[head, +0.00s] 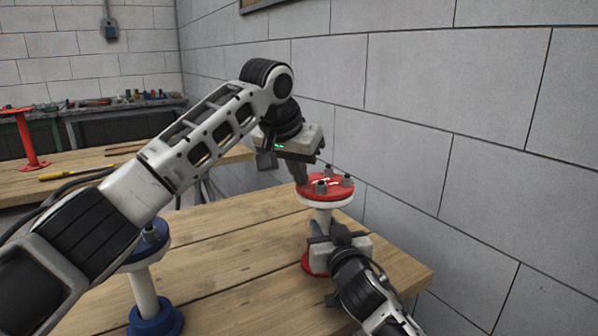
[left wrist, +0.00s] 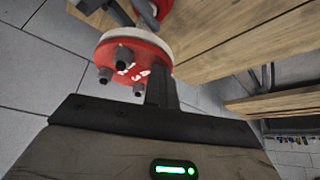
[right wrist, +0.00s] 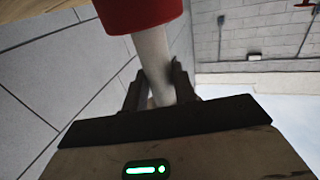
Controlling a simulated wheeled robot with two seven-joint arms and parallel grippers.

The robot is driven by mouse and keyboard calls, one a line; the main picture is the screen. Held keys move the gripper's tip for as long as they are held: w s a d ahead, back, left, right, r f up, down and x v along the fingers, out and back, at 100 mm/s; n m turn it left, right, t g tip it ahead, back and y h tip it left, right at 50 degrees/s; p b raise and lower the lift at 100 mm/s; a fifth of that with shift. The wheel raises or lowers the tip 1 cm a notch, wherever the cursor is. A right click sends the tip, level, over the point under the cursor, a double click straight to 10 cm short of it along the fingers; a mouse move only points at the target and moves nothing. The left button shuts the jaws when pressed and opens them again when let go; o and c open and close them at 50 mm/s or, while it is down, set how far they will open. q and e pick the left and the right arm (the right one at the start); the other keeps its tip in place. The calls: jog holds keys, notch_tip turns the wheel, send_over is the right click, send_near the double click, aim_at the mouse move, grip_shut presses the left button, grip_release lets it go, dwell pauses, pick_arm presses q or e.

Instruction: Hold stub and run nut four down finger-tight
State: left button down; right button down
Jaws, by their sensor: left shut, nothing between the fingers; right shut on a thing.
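The stub is a white pipe (right wrist: 153,60) with a red upper flange (head: 338,194) and a red lower flange, standing upright on the wooden table. Several dark nuts on studs (head: 346,181) stand on the upper flange, and they show in the left wrist view (left wrist: 104,75). My right gripper (head: 322,236) is shut around the pipe below the upper flange; its fingers (right wrist: 158,88) flank the pipe. My left gripper (head: 300,180) points down at the flange's left edge, its fingers (left wrist: 161,86) shut together and empty. They may hide a nut; I cannot tell whether they touch the flange.
A blue flanged stub (head: 146,290) stands on the near table (head: 230,270), partly behind my left arm. A grey block wall (head: 440,120) runs close along the right. A far table holds a red stand (head: 28,140) and a yellow tool (head: 62,175).

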pick_arm(q)
jog(key=shift+w+a, duration=0.35)
jog(key=shift+a, duration=0.35)
jog(key=shift+s, duration=0.1)
dwell(0.4)
notch_tip(320, 180, up, 6)
jog(key=shift+s+a, duration=0.2)
jog(key=shift+s, duration=0.05)
dwell(0.3)
notch_tip(320, 180, down, 6)
jog(key=d, duration=0.1)
jog(key=shift+s+d, duration=0.3)
jog(key=shift+d, duration=0.1)
dwell(0.6)
jog(key=shift+w, duration=0.35)
dwell(0.6)
